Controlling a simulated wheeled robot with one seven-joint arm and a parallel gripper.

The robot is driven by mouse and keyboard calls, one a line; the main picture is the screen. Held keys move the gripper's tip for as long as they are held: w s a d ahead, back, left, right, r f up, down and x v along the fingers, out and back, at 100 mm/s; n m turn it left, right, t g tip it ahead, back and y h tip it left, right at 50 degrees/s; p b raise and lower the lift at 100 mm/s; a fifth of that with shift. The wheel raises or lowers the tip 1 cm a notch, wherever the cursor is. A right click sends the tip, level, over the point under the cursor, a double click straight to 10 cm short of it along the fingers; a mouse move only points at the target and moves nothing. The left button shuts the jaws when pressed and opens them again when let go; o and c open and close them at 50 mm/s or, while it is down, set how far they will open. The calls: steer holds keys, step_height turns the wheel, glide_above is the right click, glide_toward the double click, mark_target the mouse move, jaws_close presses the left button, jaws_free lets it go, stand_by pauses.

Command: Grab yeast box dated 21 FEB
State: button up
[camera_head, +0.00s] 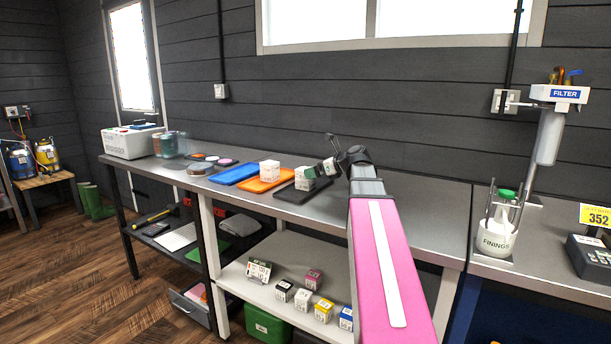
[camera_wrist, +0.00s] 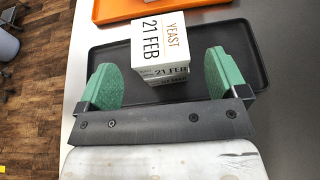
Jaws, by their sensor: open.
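The yeast box (camera_wrist: 160,42) dated 21 FEB is a white cube in the wrist view, with the label on its top and on its near side. Another box (camera_wrist: 165,81) with a similar label shows just below it, seemingly under it. They rest on a black tray (camera_wrist: 262,75). My gripper (camera_wrist: 160,75) is open, with one green finger on each side of the boxes and gaps on both sides. In the head view, the white box (camera_head: 304,178) is on the black tray (camera_head: 292,196), next to my gripper (camera_head: 323,167).
To the left, an orange tray (camera_head: 259,185) holds another white box (camera_head: 269,169), and a blue tray (camera_head: 235,174) looks empty. Small coloured boxes (camera_head: 323,310) stand on the shelf below. A wall is behind the bench. A finings pot (camera_head: 495,240) stands at the right.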

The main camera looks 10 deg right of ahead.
steer(key=x, duration=0.5)
steer(key=shift+w+a+r, duration=0.1)
steer(key=shift+w+r, duration=0.05)
steer(key=c, duration=1)
